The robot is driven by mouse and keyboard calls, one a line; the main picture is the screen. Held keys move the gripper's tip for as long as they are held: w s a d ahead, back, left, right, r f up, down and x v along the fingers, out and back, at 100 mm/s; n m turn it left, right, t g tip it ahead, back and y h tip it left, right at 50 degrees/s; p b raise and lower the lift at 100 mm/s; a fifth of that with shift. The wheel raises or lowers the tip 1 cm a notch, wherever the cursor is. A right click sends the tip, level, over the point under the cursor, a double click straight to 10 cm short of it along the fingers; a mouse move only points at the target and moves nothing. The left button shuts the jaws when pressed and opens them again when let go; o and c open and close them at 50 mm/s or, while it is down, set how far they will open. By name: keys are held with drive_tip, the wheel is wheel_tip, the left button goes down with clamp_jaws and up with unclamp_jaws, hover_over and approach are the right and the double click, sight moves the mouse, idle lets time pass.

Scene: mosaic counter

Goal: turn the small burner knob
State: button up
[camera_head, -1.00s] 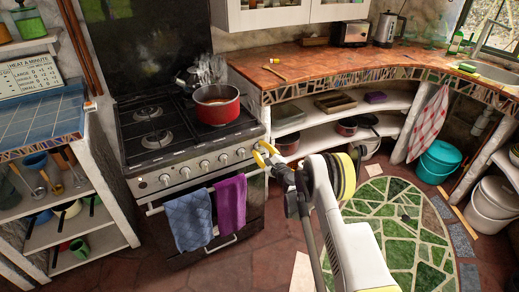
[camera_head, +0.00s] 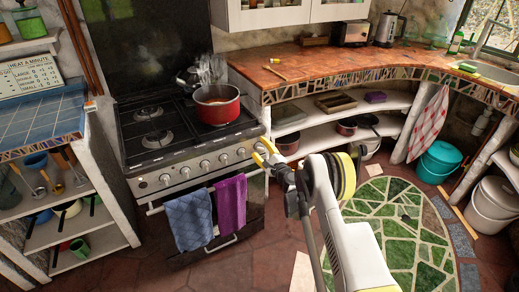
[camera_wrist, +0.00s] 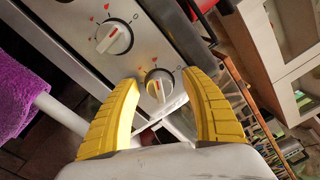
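The stove (camera_head: 180,135) has a row of round knobs along its sloping front panel. In the wrist view one knob (camera_wrist: 158,84), white with a red mark, sits between and just beyond the tips of my gripper (camera_wrist: 160,82). Another knob (camera_wrist: 115,38) of the same look is up and to the left of it. My gripper's two yellow fingers are spread apart, with nothing clearly held. In the head view my gripper (camera_head: 266,152) is at the right end of the panel and partly hides the knobs there. I cannot tell whether a finger touches the knob.
A red pot (camera_head: 217,105) stands on the stove top. A blue towel (camera_head: 189,220) and a purple towel (camera_head: 230,204) hang on the oven rail, just below the knobs. The counter (camera_head: 320,70) and open shelves lie to the right of the stove.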

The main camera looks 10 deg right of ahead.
drive_tip(key=v, duration=0.7)
drive_tip(key=shift+s, duration=0.25)
clamp_jaws()
idle(1.2)
